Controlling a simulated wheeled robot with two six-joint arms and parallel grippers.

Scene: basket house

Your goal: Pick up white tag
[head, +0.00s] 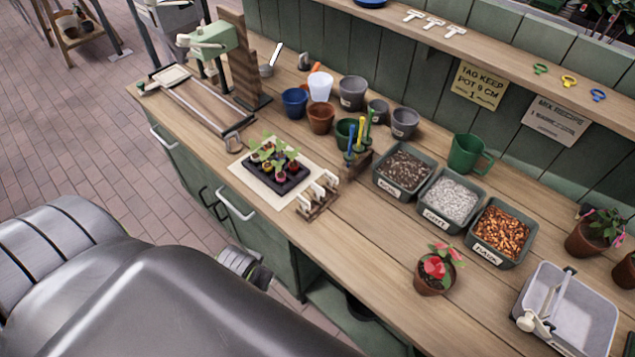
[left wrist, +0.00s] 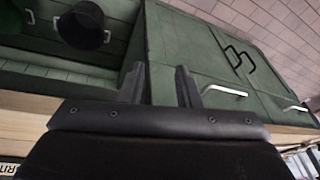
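White tags (head: 318,192) stand upright in a small wooden rack on the bench, right of the seedling tray. Several white T-shaped pieces (head: 434,23) lie on the upper shelf at the back; they may also be tags. My left gripper (left wrist: 157,76) shows in the left wrist view, fingers apart with nothing between them, in front of the green cabinet doors. In the head view my arm fills the lower left and the left fingertips are not visible. My right gripper is in neither view.
The black seedling tray (head: 277,169) sits on a pale mat left of the rack. Bins (head: 449,201) of loose material stand to the right, and pots (head: 321,118) behind. A red-flowered pot (head: 434,272) is near the front edge. Bare wood lies right of the rack.

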